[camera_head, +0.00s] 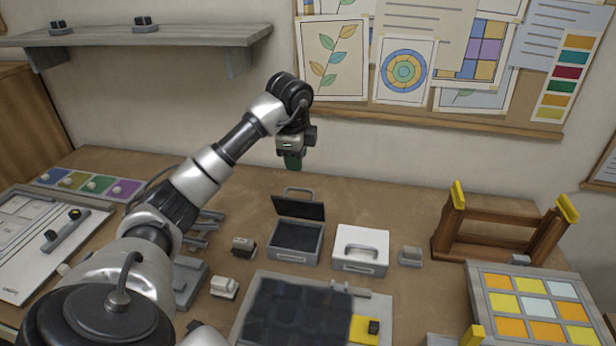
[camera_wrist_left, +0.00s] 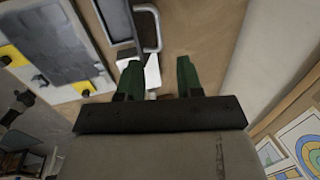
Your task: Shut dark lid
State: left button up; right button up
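The dark lid (camera_head: 299,208) stands raised at the back of an open grey box (camera_head: 295,254), with a grey loop handle (camera_head: 299,190) at its top. The box's dark interior shows. In the left wrist view the handle (camera_wrist_left: 158,28) and the dark lid (camera_wrist_left: 117,22) are near the top. My left gripper (camera_head: 292,162) hangs above and behind the raised lid, apart from it. Its two green fingers (camera_wrist_left: 160,78) are spread with a gap and hold nothing. My right gripper is not in view.
A closed white box (camera_head: 361,248) stands right of the open box, and a small grey block (camera_head: 410,256) lies beyond it. Small blocks (camera_head: 243,246) lie to the left. A dark panel (camera_head: 290,315) is in front. The table behind the lid is clear up to the wall.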

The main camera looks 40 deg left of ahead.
aim_at(298, 190)
pick_arm(q)
jog(key=p+x, duration=0.2)
jog(key=x, duration=0.6)
jog(key=shift+s+f, duration=0.1)
jog(key=shift+f, duration=0.15)
jog(key=shift+a+f, duration=0.1)
jog(key=shift+f, duration=0.4)
grip_shut()
